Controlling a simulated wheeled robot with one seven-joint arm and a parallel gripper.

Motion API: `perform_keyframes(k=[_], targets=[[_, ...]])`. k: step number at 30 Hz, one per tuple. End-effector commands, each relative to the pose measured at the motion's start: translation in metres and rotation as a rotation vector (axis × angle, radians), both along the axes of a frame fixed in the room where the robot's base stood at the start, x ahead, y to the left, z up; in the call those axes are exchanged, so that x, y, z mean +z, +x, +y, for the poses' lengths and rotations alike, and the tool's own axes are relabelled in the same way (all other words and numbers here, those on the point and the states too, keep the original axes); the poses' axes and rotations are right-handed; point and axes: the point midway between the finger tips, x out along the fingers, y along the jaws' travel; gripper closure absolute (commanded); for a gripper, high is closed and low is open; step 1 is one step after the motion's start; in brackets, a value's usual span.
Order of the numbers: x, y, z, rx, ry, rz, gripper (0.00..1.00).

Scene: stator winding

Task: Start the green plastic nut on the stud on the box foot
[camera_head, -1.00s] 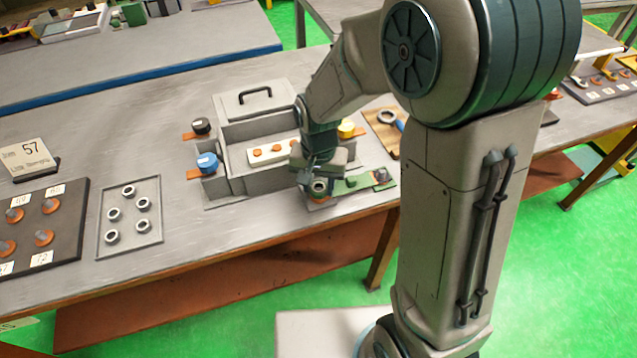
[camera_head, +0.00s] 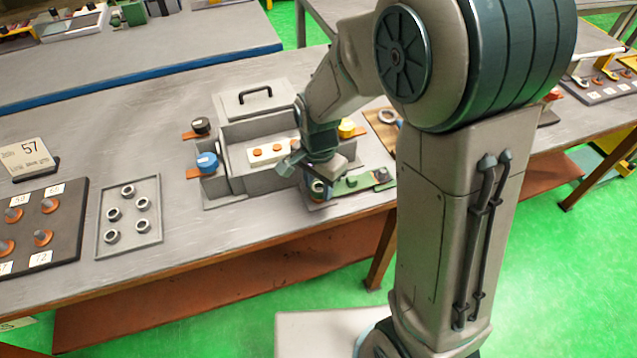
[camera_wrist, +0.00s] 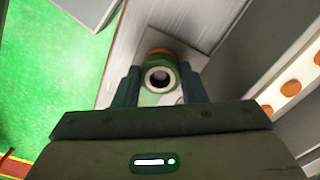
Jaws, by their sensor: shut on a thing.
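My gripper (camera_wrist: 160,85) is shut on the green nut (camera_wrist: 144,96), which shows between the two fingers in the wrist view with a pale ring and a dark hole on top. An orange piece (camera_wrist: 161,51) shows just beyond the nut, at the box foot. In the head view my gripper (camera_head: 318,188) is low at the front right corner of the grey box (camera_head: 236,133). The stud is hidden under the nut and fingers, so I cannot tell how far the nut sits on it.
The box's other corners carry a blue cap (camera_head: 207,161), a black cap (camera_head: 200,126) and a yellow cap (camera_head: 346,128). A green piece (camera_head: 356,183) lies just right of my gripper. A tray of rings (camera_head: 104,240) stands to the left. The table's front edge is close.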

Motion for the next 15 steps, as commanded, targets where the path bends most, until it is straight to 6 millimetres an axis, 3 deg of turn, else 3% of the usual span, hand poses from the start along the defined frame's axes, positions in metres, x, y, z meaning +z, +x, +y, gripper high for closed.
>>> perform_keyframes(k=[8, 9, 11, 12, 15], targets=[[-0.0026, -0.0022, -0.0007, -0.045, -0.003, 0.008, 0.8], [-0.0026, -0.0022, -0.0007, -0.045, -0.003, 0.008, 0.59], [-0.0024, -0.002, -0.0006, -0.044, -0.003, 0.007, 0.43], [-0.0021, -0.0017, -0.0006, -0.044, -0.002, 0.006, 0.37], [-0.0015, -0.0013, -0.0004, -0.043, -0.002, 0.005, 0.37]])
